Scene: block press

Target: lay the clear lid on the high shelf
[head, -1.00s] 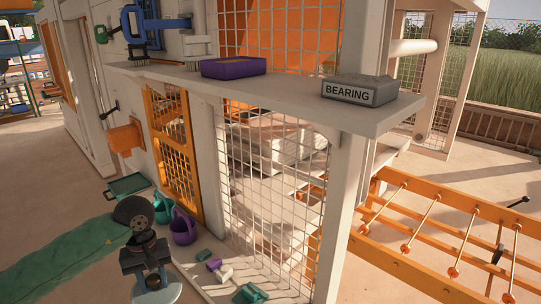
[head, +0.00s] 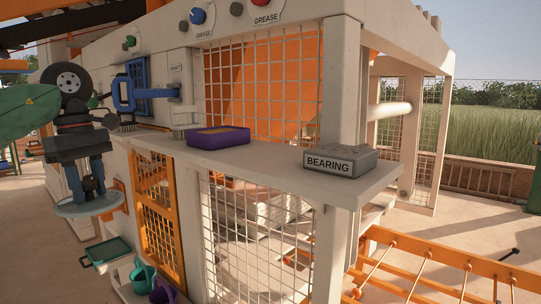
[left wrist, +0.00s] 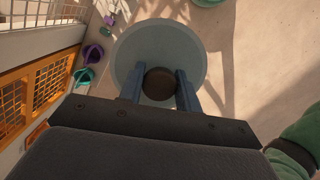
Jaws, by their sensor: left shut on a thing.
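The clear lid (head: 78,208) is a pale bluish round disc in the head view. It hangs roughly level in the air at the left, off the end of the shelf. My left gripper (head: 93,196) points down and is shut on its knob. In the left wrist view the fingers (left wrist: 160,88) close on both sides of the dark round knob (left wrist: 160,82), with the disc (left wrist: 160,42) beyond. The high shelf (head: 278,152) is a long white board running to the right of the gripper. My right gripper is not in view.
On the shelf stand a purple tray (head: 217,138) and a grey box labelled BEARING (head: 340,160), with bare board between them. A blue clamp-like fitting (head: 125,95) is near the shelf's left end. Wire mesh (head: 265,85) rises behind. A teal tray (head: 105,252) is below.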

